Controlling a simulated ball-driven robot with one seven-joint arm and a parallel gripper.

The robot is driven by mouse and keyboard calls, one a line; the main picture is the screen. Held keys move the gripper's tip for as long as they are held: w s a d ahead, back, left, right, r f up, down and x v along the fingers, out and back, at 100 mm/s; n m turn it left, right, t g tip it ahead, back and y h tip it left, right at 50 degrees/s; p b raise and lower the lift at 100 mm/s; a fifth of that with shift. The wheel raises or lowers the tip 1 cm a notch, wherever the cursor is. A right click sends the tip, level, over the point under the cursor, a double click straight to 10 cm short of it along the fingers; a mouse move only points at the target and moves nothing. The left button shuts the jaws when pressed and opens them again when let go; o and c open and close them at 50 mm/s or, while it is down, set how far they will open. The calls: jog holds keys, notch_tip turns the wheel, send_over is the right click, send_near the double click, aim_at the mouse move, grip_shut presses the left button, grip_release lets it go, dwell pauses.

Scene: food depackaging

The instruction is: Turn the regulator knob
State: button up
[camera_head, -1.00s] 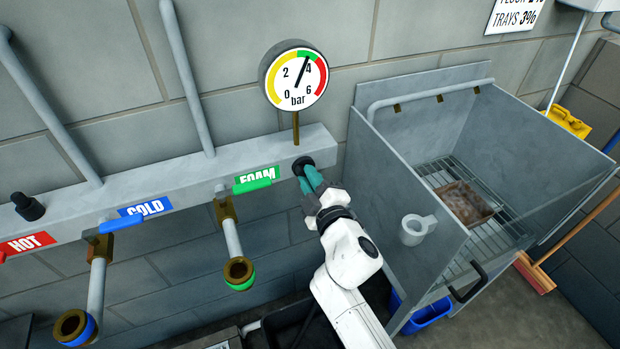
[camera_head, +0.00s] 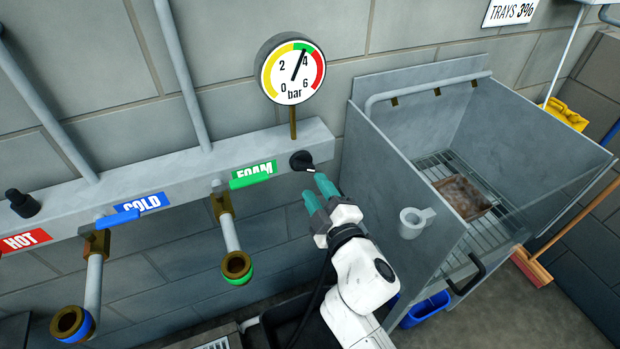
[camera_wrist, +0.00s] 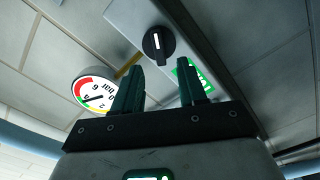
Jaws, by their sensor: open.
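The black regulator knob (camera_head: 302,161) sits on the grey manifold rail, right of the green FOAM label and below the gauge. In the wrist view the knob (camera_wrist: 158,43) shows a white pointer line and lies just beyond the fingertips. My gripper (camera_head: 318,192) is open, with its teal fingers a little below and right of the knob, apart from it. The fingers (camera_wrist: 160,78) are spread with nothing between them. The round pressure gauge (camera_head: 291,70) has its needle near 4 bar, in the green band.
The FOAM valve (camera_head: 250,178), COLD valve (camera_head: 120,219) and their pipe outlets stand left along the rail (camera_head: 200,165).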

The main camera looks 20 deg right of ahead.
jog(key=shift+s+b, duration=0.4)
jog(key=shift+s, duration=2.15)
